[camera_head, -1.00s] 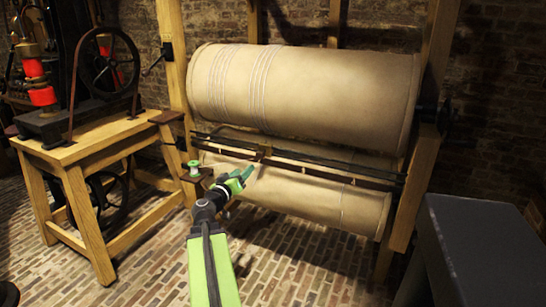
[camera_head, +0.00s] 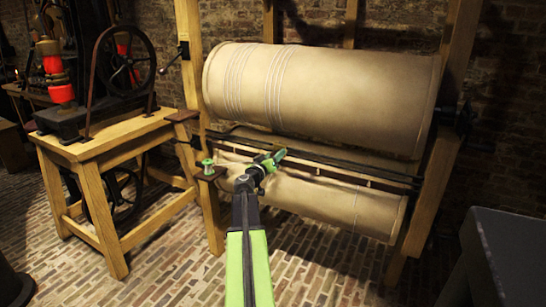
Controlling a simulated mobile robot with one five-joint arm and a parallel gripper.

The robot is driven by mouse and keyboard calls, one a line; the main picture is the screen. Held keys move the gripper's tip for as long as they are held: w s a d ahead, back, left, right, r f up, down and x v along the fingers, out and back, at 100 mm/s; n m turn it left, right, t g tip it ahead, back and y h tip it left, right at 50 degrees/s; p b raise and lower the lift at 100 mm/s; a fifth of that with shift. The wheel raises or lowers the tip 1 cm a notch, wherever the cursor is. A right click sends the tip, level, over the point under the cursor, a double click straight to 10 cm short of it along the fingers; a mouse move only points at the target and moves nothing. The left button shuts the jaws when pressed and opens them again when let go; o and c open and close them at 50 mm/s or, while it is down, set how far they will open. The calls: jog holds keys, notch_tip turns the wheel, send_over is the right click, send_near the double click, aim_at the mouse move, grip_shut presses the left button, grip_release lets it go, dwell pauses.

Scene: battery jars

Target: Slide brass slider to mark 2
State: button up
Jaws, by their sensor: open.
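My gripper (camera_head: 273,160), with green fingers, is at the dark double rail (camera_head: 345,167) that runs across the wooden frame between two large cream rollers. The jaws are open, though the gap between them is hard to make out. The brass slider cannot be made out clearly; my gripper covers the part of the rail where it appears to sit. Whether the fingers touch it cannot be told. No numbered marks can be read on the rail at this size.
The upper roller (camera_head: 320,95) hangs just above the rail and the lower roller (camera_head: 330,205) just below. A small green spool (camera_head: 208,167) stands on a bracket at the left post. A wooden bench (camera_head: 120,135) with a wheel stands left. A dark block (camera_head: 510,250) is at lower right.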

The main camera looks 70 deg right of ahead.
jog(key=shift+d, duration=0.2)
jog(key=shift+c, duration=0.3)
grip_shut()
jog(key=shift+w, duration=0.15)
dwell(0.9)
